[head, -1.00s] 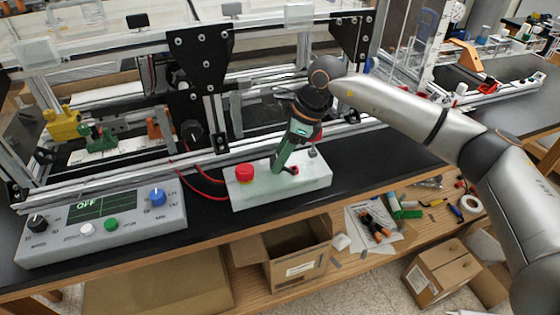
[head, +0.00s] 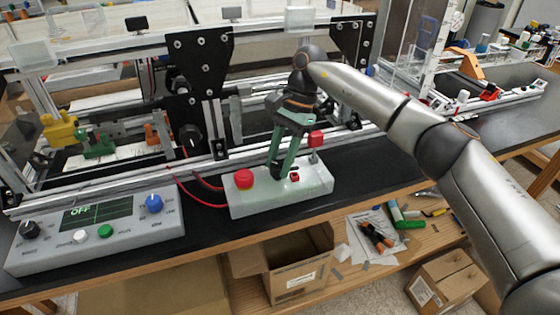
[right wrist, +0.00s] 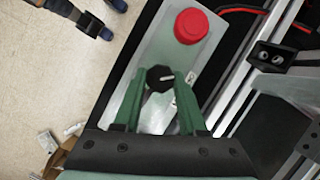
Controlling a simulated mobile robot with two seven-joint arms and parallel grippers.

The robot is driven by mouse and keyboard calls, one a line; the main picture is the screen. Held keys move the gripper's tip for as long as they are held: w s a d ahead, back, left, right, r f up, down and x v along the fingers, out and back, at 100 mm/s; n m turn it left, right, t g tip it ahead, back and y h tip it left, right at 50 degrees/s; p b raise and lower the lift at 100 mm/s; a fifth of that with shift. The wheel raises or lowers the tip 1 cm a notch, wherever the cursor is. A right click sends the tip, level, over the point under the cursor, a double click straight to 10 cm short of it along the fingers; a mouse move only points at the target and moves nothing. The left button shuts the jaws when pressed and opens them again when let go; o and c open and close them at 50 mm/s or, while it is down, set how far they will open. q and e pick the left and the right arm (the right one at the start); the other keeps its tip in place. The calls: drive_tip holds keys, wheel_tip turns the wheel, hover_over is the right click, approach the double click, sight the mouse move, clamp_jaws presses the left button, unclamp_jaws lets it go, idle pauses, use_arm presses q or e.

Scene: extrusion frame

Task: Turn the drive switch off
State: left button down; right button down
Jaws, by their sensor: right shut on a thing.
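A pale control box (head: 240,203) sits on the black bench top, with a red mushroom button (head: 244,179) at its left end. My right gripper (head: 280,172) reaches down onto the box's middle. In the right wrist view its green fingers (right wrist: 160,92) are on either side of a black rotary knob (right wrist: 160,78), shut on it. The knob has a white pointer line towards the right of that view. The fingers mostly hide the knob in the head view. No label naming the drive switch is readable. My left gripper is not in view.
A red-capped post (head: 316,138) rises close to the right gripper. The aluminium extrusion frame (head: 110,178) runs behind the box. Red cables (head: 190,190) reach the box.

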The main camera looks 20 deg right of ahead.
drive_tip(key=shift+n, duration=0.6)
drive_tip(key=shift+c, duration=2.3)
unclamp_jaws()
drive_tip(key=p+v, duration=0.1)
drive_tip(key=v, duration=1.1)
drive_tip(key=shift+w+r+p, duration=0.3)
drive_tip(key=shift+p, duration=0.1)
drive_tip(key=shift+s+a+f, duration=0.1)
drive_tip(key=shift+a, duration=0.05)
